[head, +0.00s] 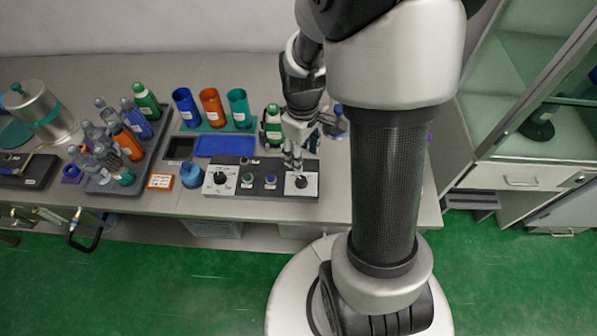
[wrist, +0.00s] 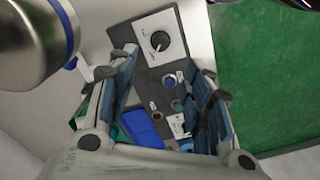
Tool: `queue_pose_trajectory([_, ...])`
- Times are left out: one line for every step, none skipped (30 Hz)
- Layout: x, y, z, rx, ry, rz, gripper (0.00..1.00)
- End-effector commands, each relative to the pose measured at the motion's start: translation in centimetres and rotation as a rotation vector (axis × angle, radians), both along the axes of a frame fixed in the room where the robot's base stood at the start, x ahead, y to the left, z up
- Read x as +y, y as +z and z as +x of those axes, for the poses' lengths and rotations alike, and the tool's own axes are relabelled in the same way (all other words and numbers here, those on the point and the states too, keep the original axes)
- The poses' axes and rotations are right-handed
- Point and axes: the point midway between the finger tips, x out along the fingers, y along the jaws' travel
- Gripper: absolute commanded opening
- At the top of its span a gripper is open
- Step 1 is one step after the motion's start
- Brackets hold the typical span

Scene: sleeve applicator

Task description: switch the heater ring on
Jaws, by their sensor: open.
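A dark control panel (head: 259,190) lies along the front edge of the bench. It has a white-plated black knob (head: 219,178) at its left end and another white-plated black knob (head: 301,181) at its right end. A green button (head: 247,179) and a blue button (head: 270,180) sit between them. My gripper (head: 293,166) is open, pointing down above the panel's right part. Panel labels are too small to read. I cannot tell which part is the heater ring.
A metal cylinder with a blue band (wrist: 38,38) is close at the wrist view's upper left. A green bottle (head: 272,124) stands beside my gripper. Blue, orange and teal cups stand behind a blue tray (head: 224,146). A bottle rack (head: 112,176) is at left.

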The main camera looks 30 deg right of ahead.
Motion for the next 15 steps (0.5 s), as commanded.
queue_pose_trajectory([0.0, -1.6, -0.1, 0.004, 0.0, 0.002, 0.46])
queue_pose_trajectory([0.0, -2.3, -0.1, 0.005, 0.0, 0.001, 0.46])
queue_pose_trajectory([0.0, -3.2, -0.1, 0.004, 0.0, 0.002, 0.46])
queue_pose_trajectory([0.0, -3.8, -0.1, 0.004, 0.0, 0.002, 0.46])
queue_pose_trajectory([0.1, -4.5, -0.1, 0.004, 0.0, 0.002, 0.46])
queue_pose_trajectory([0.0, -5.4, -0.1, 0.004, 0.0, 0.002, 0.46])
queue_pose_trajectory([0.1, -6.0, -0.1, 0.004, 0.0, 0.001, 0.46])
queue_pose_trajectory([0.1, -6.7, -0.1, 0.004, 0.0, 0.002, 0.46])
queue_pose_trajectory([0.1, -7.5, -0.1, 0.004, 0.0, 0.001, 0.46])
queue_pose_trajectory([0.1, -8.1, -0.1, 0.004, 0.0, 0.001, 0.46])
queue_pose_trajectory([0.1, -8.6, -0.1, 0.004, 0.0, 0.002, 0.46])
queue_pose_trajectory([0.0, -9.3, -0.1, 0.003, 0.0, 0.001, 0.46])
queue_pose_trajectory([0.1, -9.7, -0.1, 0.003, 0.0, 0.001, 0.46])
queue_pose_trajectory([0.1, -10.2, -0.1, 0.003, 0.0, 0.001, 0.46])
queue_pose_trajectory([0.0, -10.6, -0.1, 0.001, -0.001, 0.001, 0.46])
